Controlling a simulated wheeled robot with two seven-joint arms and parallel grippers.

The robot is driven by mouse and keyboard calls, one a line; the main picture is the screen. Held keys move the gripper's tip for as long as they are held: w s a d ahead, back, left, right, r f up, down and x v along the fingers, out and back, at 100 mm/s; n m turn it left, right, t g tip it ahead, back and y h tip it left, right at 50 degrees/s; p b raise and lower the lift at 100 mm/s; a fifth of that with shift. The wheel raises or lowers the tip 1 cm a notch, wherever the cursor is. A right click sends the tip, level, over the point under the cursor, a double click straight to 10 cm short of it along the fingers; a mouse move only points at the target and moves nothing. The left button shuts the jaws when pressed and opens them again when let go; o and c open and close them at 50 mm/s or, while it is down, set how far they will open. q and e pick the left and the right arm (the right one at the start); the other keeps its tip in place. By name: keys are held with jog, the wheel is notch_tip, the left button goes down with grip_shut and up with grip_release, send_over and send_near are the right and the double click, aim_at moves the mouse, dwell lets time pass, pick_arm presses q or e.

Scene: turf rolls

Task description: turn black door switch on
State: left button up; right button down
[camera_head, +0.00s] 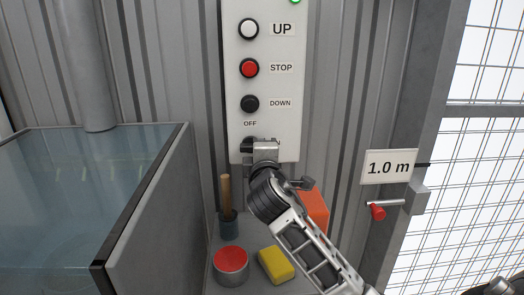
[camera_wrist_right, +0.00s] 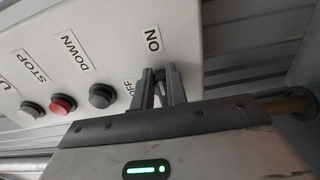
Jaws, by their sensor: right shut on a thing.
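The white control panel (camera_head: 235,75) hangs on the corrugated wall in the head view. The black door switch (camera_head: 246,144) is at its lower end, under the OFF label (camera_head: 250,123), mostly covered by my right gripper (camera_head: 262,147). In the right wrist view, the fingers of my right gripper (camera_wrist_right: 161,80) are shut on the dark switch knob (camera_wrist_right: 160,73). The ON label (camera_wrist_right: 153,40) and the partly covered OFF label (camera_wrist_right: 128,88) lie on either side of the fingers. The fingers hide the knob's exact angle.
White, red and black buttons (camera_head: 249,104) sit above the switch. A glass-topped box (camera_head: 75,190) stands left. Below are a red-topped tin (camera_head: 230,262), yellow block (camera_head: 276,265), orange block (camera_head: 315,208) and brush-like handle (camera_head: 226,190). A red-tipped latch (camera_head: 377,212) is right.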

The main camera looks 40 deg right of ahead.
jog(key=shift+a+f, duration=0.1)
jog(key=shift+f, duration=0.05)
jog(key=c, duration=1.4)
grip_release()
jog(key=shift+s, duration=0.1)
jog(key=b+v, duration=0.1)
jog(key=v, duration=1.4)
jog(key=shift+s, duration=0.4)
jog(key=shift+a, duration=0.15)
jog(key=s+a+f+m+g+y, duration=0.1)
jog(key=a+f+y, duration=0.3)
jog(key=f, duration=0.6)
jog(key=a+f+m+g+y, duration=0.1)
jog(key=a+f+y, duration=0.4)
jog(key=f, duration=0.4)
jog(key=s+a+f+m+g+y, duration=0.2)
jog(key=s+a+f+m, duration=0.3)
jog(key=s+f, duration=0.5)
notch_tip(320, 180, down, 3)
jog(key=shift+s+f+m+g+y, duration=0.1)
jog(key=shift+s+m+g+y, duration=0.15)
jog(key=shift+m+y, duration=0.75)
